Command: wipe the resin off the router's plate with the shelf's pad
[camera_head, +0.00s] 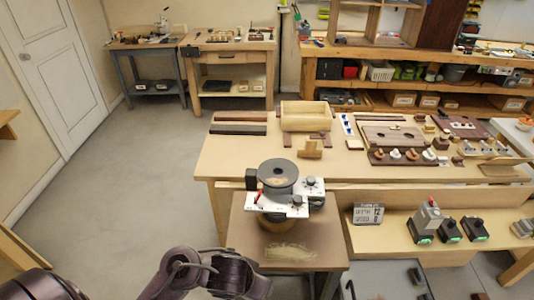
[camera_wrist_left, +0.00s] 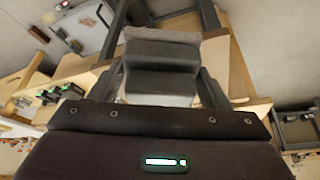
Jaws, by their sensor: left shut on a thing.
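The router (camera_head: 297,205) stands on a brown-topped stand (camera_head: 245,230), with a white body, black knobs and a dark round plate (camera_head: 278,168) on top. A brownish patch shows on the plate's near part; it is too small to tell whether it is resin. In the left wrist view, my left gripper (camera_wrist_left: 161,82) is shut on a grey stepped block, which looks like the pad (camera_wrist_left: 160,52). In the head view my left arm comes in at the bottom, in front of the stand, and neither its jaws nor the pad can be made out. My right gripper is out of view.
Tan dust (camera_head: 290,252) lies on the stand's near part. Behind, a wooden bench (camera_head: 225,160) carries a wooden box (camera_head: 305,116) and several blocks. To the right, a lower shelf (camera_head: 385,238) holds a grey sign and several small devices. The floor at left is clear.

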